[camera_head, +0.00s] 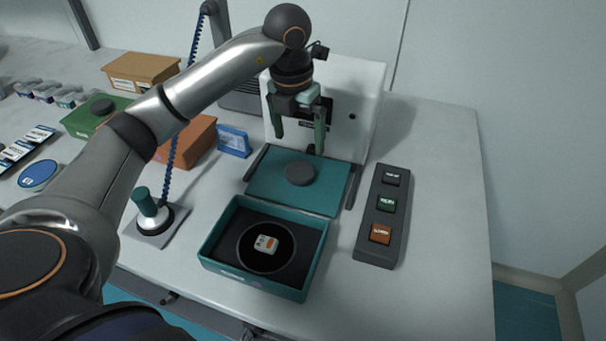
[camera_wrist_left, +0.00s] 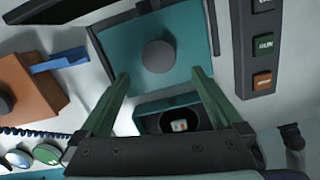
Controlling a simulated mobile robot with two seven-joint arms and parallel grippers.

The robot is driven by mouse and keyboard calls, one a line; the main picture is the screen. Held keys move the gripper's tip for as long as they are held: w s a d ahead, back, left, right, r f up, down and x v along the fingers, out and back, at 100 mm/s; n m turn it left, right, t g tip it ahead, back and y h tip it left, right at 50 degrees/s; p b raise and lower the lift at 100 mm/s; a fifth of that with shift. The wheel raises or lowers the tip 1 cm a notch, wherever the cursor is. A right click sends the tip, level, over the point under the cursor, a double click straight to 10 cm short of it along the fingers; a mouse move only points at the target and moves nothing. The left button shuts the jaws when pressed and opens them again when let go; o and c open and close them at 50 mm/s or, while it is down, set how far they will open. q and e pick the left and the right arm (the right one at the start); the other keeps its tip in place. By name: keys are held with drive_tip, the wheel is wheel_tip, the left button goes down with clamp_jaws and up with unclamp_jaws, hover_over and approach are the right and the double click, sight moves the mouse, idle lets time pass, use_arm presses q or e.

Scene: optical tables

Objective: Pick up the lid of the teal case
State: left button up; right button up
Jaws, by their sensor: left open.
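The teal lid (camera_head: 272,190) with a dark grey round knob (camera_head: 300,174) lies flat behind the open teal case (camera_head: 315,262). In the left wrist view the lid (camera_wrist_left: 192,28) and knob (camera_wrist_left: 158,56) show ahead of the fingers. The case, with a small white and orange item (camera_head: 266,244) on a round dark seat inside, also shows between the fingers in the left wrist view (camera_wrist_left: 150,108). My left gripper (camera_head: 299,145) is open and empty, its fingers pointing down above the lid's far side, apart from the knob. My right gripper is not in view.
A dark button panel (camera_head: 370,235) stands right of the case and lid. A white machine (camera_head: 368,90) stands behind the lid. The table's right side is clear.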

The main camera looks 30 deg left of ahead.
sight(300, 170)
use_arm(q)
drive_tip(key=f, duration=0.9)
drive_tip(key=shift+w+a+f, duration=0.1)
drive_tip(key=shift+w+a, duration=0.1)
drive_tip(key=shift+w, duration=0.15)
drive_tip(key=shift+c, duration=0.2)
drive_tip(key=c, duration=1.4)
